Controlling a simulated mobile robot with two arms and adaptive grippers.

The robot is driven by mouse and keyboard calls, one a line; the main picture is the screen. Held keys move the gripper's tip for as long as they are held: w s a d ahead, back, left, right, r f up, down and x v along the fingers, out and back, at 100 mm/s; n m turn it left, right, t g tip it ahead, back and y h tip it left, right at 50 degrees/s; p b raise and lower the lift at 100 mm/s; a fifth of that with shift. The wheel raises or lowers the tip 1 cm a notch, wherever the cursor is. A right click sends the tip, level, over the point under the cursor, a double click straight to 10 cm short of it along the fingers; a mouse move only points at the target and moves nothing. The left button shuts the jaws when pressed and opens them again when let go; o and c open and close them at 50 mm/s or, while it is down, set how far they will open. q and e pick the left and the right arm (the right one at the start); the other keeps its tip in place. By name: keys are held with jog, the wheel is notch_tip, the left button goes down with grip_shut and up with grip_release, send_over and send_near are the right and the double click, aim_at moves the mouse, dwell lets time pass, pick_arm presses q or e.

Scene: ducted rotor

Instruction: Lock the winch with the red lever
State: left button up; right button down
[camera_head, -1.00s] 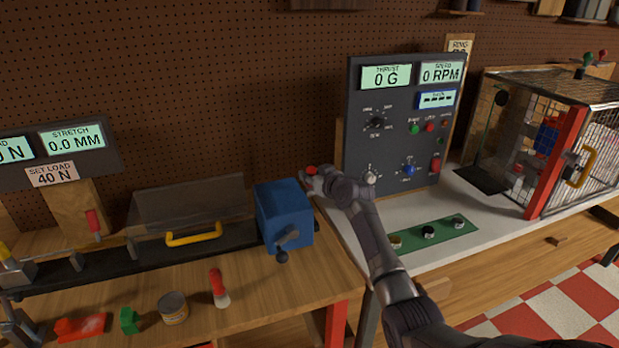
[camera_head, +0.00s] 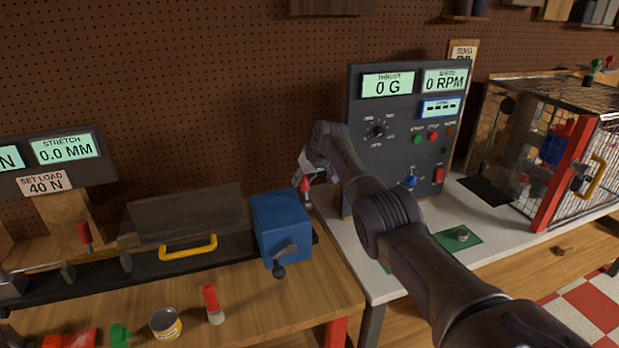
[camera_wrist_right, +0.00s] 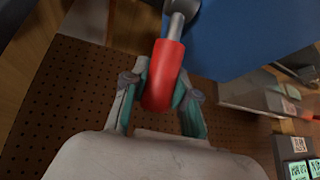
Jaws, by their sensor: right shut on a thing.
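The winch is a blue box (camera_head: 280,226) with a grey crank on its front, at the right end of the dark bench rail. The red lever (camera_head: 305,185) stands just right of the blue box, upright in the head view. My right gripper (camera_head: 312,172) has its fingers around the lever's red handle. In the right wrist view the red handle (camera_wrist_right: 164,75) lies between the two fingers, with its metal rod running up beside the blue box (camera_wrist_right: 235,35). My left gripper is not in view.
A yellow-handled clear cover (camera_head: 188,247) lies left of the winch. A second red-handled lever (camera_head: 84,236) stands further left. A red-topped item (camera_head: 211,302) and a tin (camera_head: 165,323) stand on the front bench. A control panel (camera_head: 400,130) stands close behind my right arm.

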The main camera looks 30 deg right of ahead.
jog(key=shift+w+f, duration=0.1)
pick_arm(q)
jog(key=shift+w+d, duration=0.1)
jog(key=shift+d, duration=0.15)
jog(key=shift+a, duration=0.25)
pick_arm(e)
jog(key=c, duration=0.9)
grip_release()
jog(key=shift+w+f+g, duration=0.1)
jog(key=shift+g, duration=0.2)
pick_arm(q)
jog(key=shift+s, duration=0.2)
pick_arm(e)
jog(key=shift+v, duration=0.85)
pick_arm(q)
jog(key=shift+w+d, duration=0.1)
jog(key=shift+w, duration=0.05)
pick_arm(e)
jog(key=v, duration=1)
jog(key=shift+d, duration=0.1)
